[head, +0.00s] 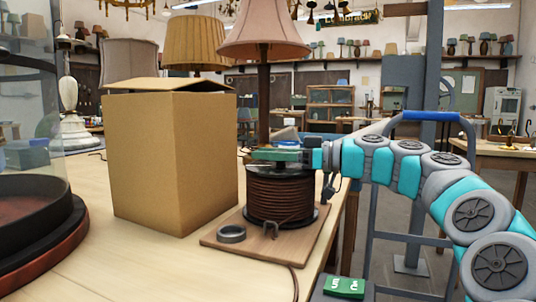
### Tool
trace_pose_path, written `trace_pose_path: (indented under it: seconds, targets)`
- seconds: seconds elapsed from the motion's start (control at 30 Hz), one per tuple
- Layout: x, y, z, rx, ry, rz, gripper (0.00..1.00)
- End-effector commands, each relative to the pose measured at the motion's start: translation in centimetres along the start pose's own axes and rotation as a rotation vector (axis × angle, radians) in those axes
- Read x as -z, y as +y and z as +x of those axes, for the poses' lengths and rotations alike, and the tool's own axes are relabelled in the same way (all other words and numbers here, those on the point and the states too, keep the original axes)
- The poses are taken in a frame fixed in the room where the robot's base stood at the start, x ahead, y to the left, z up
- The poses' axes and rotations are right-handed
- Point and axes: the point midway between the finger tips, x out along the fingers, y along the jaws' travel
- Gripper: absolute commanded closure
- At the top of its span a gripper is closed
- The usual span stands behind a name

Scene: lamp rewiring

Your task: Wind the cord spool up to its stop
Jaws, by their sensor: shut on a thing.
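The cord spool (280,196) stands upright on a wooden board (218,240) on the bench. It is wound with brown cord between dark flanges. A loose loop of cord hangs at its front, and cord runs down over the bench's front edge. My gripper (276,155) reaches in from the right, level with the spool's top. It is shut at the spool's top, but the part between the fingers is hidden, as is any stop.
A tall cardboard box (170,160) stands close on the left, and a pink-shaded lamp (264,30) rises behind the spool. A glass dome (28,110) fills the far left. The bench front is clear.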

Motion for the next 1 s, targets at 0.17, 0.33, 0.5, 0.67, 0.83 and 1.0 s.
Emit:
trace_pose_path:
  seconds: [0.17,0.33,0.5,0.67,0.83,1.0]
  targets:
    - [0.00,0.01,0.00,0.000,0.000,0.000,1.00]
    - [0.01,0.01,-0.01,0.000,0.000,0.000,1.00]
    - [0.01,0.00,0.00,0.000,0.000,0.000,1.00]
    - [0.01,0.01,-0.01,0.000,0.000,0.000,1.00]
    - [0.02,0.01,-0.01,0.000,0.000,0.000,1.00]
    - [0.01,0.00,0.00,0.000,0.000,0.000,1.00]
